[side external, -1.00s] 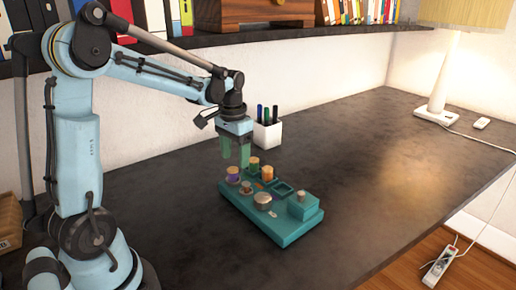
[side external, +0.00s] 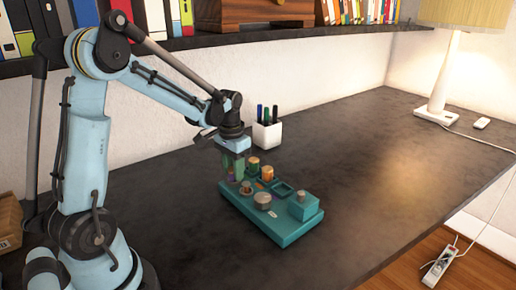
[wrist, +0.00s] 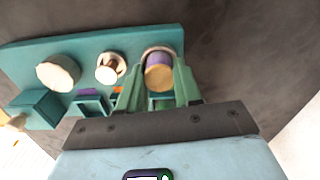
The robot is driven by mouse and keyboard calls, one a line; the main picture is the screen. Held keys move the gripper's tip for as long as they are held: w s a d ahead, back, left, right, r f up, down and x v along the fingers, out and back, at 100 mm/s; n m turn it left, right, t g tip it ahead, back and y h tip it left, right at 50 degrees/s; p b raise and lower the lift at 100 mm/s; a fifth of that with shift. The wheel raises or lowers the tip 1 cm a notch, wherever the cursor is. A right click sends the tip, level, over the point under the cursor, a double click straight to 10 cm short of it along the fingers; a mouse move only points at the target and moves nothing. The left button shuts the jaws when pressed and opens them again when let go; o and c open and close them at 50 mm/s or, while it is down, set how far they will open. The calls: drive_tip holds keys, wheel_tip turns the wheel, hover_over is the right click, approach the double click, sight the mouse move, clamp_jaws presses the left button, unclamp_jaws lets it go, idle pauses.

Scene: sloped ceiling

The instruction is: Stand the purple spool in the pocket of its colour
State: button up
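The purple spool (wrist: 158,76), with a tan end, stands in a round holder at one end of the teal block (side external: 285,236). My gripper (wrist: 158,82) is low over it, its green fingers on either side. The fingers look open, with narrow gaps beside the spool. In the side view my gripper (side external: 234,170) largely hides the spool. A square pocket (wrist: 89,106) with a purple patch beside it shows in the wrist view. It looks empty; the same block has an empty square pocket in the side view (side external: 284,188).
An orange spool (side external: 267,173) and another tan-topped spool (side external: 253,164) stand along the block's back. A small spool (wrist: 110,68) and a wide round piece (wrist: 58,73) stand in the front row. A raised square box (side external: 302,206) is at the right end. A white pen cup (side external: 267,134) stands behind.

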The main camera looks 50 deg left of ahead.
drive_tip(key=c, duration=0.3)
drive_tip(key=shift+c, duration=0.2)
